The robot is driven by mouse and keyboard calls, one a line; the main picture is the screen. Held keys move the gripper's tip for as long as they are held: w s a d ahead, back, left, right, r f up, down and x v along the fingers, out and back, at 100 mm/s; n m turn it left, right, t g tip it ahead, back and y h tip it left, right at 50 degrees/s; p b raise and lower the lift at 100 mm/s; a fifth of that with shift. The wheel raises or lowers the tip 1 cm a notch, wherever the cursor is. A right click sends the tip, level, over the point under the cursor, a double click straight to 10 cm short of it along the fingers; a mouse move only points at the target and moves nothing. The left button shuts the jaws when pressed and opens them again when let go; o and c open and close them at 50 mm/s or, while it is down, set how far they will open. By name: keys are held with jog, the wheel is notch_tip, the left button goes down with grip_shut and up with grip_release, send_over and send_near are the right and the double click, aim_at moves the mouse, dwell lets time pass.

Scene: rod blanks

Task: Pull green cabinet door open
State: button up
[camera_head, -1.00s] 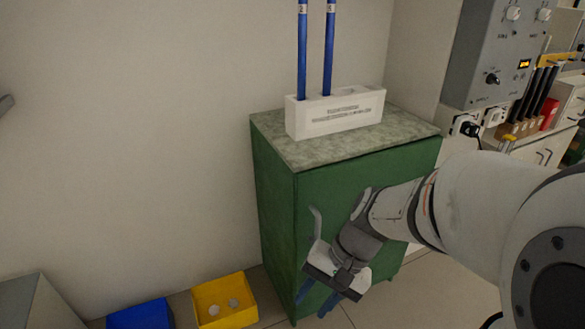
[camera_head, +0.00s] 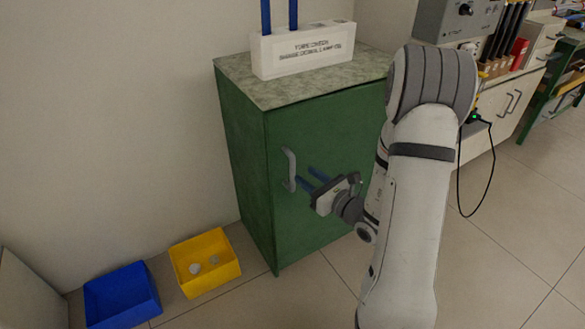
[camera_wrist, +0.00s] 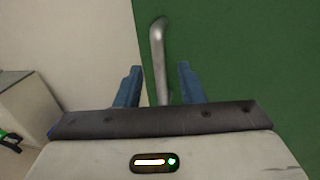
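The green cabinet (camera_head: 240,165) stands against the wall with a speckled grey top. Its green door (camera_head: 330,130) faces my arm and looks shut. A grey vertical bar handle (camera_head: 289,170) sits near the door's left edge. My gripper (camera_head: 306,179) is just right of the handle in the head view, its blue fingers pointing toward it. In the wrist view my gripper (camera_wrist: 158,85) is open, and the handle (camera_wrist: 158,55) lies in line between the two fingers. I cannot tell whether the fingertips reach past the handle.
A white labelled block (camera_head: 303,50) holding blue rods stands on the cabinet. A yellow bin (camera_head: 200,283) with small pale pieces and a blue bin (camera_head: 120,300) are on the floor at left. Drawers and a hanging cable are at right. Floor at lower right is clear.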

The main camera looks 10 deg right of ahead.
jog(key=x, duration=0.6)
jog(key=shift+w+a+b, duration=0.25)
jog(key=shift+b, duration=0.15)
grip_shut()
